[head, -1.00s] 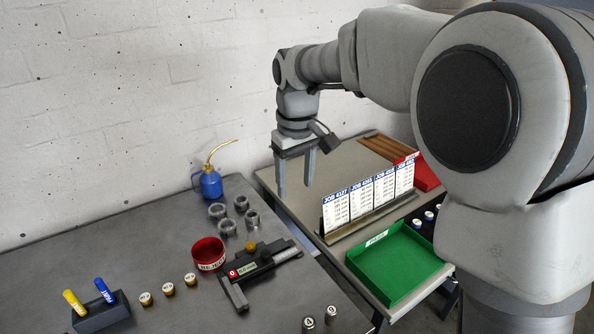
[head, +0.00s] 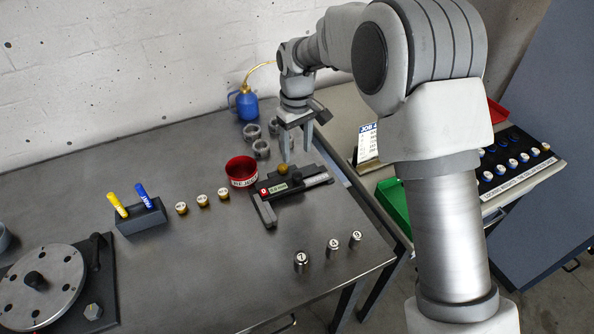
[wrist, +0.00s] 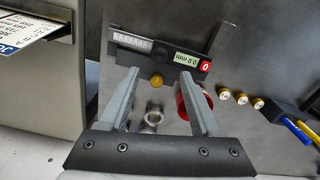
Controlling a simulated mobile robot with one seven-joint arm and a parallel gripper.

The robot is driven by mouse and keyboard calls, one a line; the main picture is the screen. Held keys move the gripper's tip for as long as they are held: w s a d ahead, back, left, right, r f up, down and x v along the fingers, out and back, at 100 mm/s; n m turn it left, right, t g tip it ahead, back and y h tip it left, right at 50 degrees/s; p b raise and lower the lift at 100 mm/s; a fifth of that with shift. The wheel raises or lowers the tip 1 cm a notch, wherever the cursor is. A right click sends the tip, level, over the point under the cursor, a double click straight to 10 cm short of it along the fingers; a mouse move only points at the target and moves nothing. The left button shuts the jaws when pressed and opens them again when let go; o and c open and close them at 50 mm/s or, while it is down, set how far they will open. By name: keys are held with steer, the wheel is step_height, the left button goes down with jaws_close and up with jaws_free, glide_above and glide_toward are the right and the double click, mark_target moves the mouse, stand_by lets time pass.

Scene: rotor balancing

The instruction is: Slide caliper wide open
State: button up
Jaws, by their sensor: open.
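The caliper (head: 316,181) lies on the grey bench, a dark bar with a jaw at its left end, a red zero button and a small display (head: 278,188). In the wrist view the display (wrist: 187,59) reads 0.0 mm. An amber round knob (head: 282,169) sits on the slider; it also shows in the wrist view (wrist: 157,81). My gripper (head: 298,155) is open and empty, pointing down above the caliper's far side. In the wrist view the knob appears between the two fingers (wrist: 158,73), with no contact that I can make out.
A red reject cup (head: 242,171) stands left of the caliper. Metal rings (head: 261,149) and a blue oil can (head: 246,105) are behind. Numbered weights (head: 301,262) stand in front. A pen block (head: 141,217) and rotor plate (head: 36,284) are left. A green tray (head: 393,207) is right.

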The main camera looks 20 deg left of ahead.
mark_target(298, 174)
step_height(298, 174, down, 8)
steer(key=shift+f, duration=0.1)
stand_by(0.4)
jaws_close()
steer(key=shift+w+d, duration=0.1)
stand_by(1.1)
